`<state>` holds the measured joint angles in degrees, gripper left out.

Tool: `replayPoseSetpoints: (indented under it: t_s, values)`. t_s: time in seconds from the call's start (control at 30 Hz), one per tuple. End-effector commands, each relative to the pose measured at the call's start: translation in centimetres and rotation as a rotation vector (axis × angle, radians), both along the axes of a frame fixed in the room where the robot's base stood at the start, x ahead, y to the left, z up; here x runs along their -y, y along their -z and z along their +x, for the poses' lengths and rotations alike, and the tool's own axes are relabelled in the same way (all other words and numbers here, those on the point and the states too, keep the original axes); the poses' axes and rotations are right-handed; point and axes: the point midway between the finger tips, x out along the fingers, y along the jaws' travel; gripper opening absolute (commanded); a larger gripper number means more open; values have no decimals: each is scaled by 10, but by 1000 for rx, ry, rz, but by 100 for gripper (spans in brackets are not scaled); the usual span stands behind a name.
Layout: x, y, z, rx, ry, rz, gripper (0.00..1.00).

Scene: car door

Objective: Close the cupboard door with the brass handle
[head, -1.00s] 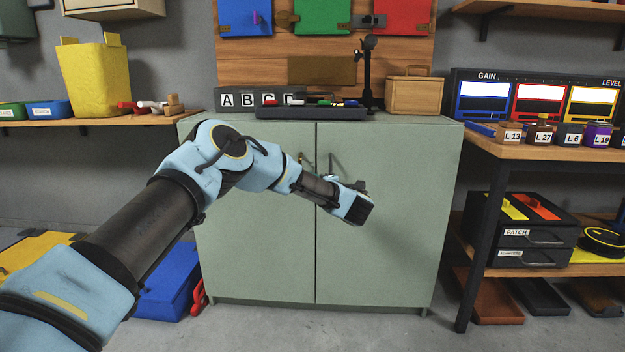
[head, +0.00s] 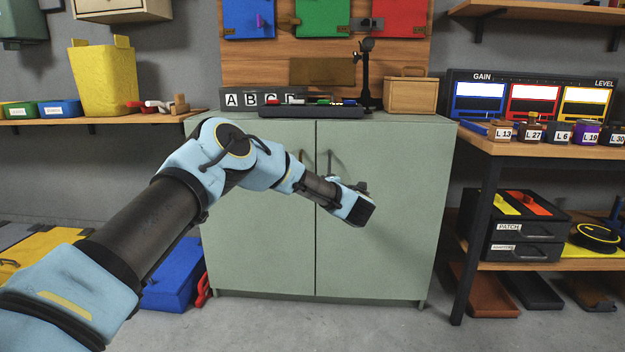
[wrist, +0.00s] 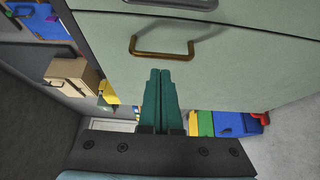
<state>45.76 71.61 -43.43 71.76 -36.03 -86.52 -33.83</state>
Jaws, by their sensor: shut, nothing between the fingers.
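The pale green cupboard (head: 245,240) stands ahead with two doors side by side. Its left door (head: 260,250) carries the brass handle (head: 301,157), partly behind my arm in the head view. The right door (head: 385,260) has a dark grey handle. Both doors look flush with the front, with a thin straight seam between them. My gripper (head: 357,208) is in front of the right door, its fingertips hidden in the head view. In the wrist view the green fingers (wrist: 162,75) are shut and empty, pointing towards the brass handle (wrist: 162,52), with a visible gap.
A blue box (head: 172,280) and red handles lie on the floor left of the cupboard. A workbench (head: 540,150) with a dark drawer unit (head: 525,230) stands at the right. A tray (head: 310,112) and a wooden box (head: 410,95) sit on the cupboard top. The floor in front is clear.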

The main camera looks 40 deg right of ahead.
Motion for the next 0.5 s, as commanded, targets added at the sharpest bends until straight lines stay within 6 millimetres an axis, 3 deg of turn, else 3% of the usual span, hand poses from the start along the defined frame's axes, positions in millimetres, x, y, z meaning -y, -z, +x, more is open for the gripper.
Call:
replayPoseSetpoints:
  t_s: [0.5]
  values:
    - [3, -1, -73, 1, 1, 0, 0]
